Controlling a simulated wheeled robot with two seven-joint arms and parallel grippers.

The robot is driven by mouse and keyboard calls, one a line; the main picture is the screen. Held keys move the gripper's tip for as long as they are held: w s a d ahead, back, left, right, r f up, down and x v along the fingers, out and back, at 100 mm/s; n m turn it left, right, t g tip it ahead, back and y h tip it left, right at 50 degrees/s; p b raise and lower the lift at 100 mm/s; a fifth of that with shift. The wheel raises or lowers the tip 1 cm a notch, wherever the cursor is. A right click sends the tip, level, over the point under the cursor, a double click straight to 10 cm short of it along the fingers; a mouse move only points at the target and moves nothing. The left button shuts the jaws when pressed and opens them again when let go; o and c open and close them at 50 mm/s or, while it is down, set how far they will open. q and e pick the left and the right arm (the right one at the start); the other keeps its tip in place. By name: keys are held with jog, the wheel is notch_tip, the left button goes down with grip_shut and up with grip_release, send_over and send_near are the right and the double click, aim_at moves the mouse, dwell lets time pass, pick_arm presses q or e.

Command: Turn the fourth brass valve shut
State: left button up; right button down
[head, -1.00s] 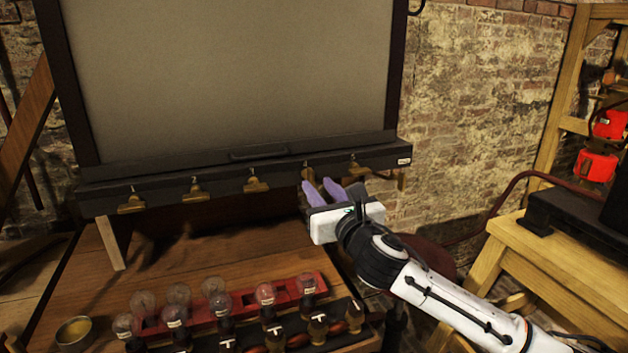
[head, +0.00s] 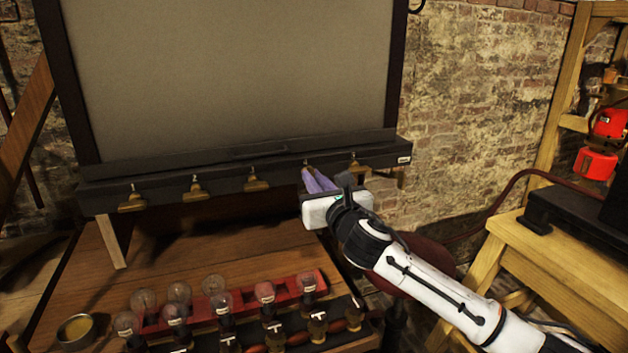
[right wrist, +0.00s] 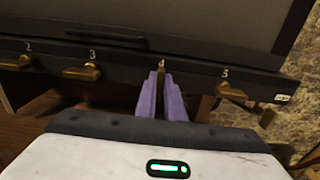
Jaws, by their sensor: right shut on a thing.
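A row of brass valves runs along the front of a black ledge, under numbers. The fourth valve (right wrist: 161,72) shows only a bit of brass under its number 4 in the right wrist view. Its handle is hidden between the purple fingers of my right gripper (head: 314,178), which is shut on it. The fingers also show in the right wrist view (right wrist: 162,90). The third valve (head: 256,183) is left of the gripper and the fifth valve (head: 357,166) right of it, both with their handles sideways. My left gripper is out of view.
A large grey panel (head: 235,70) stands above the black ledge (head: 225,195). Below, glass bulbs (head: 265,292) stand in a red rack on a wooden table, with a small round dish (head: 76,330) to the left. A wooden bench (head: 545,255) stands at right.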

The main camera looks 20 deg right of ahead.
jog(key=shift+m, duration=0.3)
jog(key=shift+d+f+m, duration=0.15)
jog(key=shift+m, duration=4.15)
jog(key=shift+d+f+m, duration=0.1)
jog(key=shift+f+m, duration=0.05)
jog(key=shift+m, duration=4.15)
jog(key=c, duration=1.9)
grip_release()
jog(key=shift+o, duration=0.2)
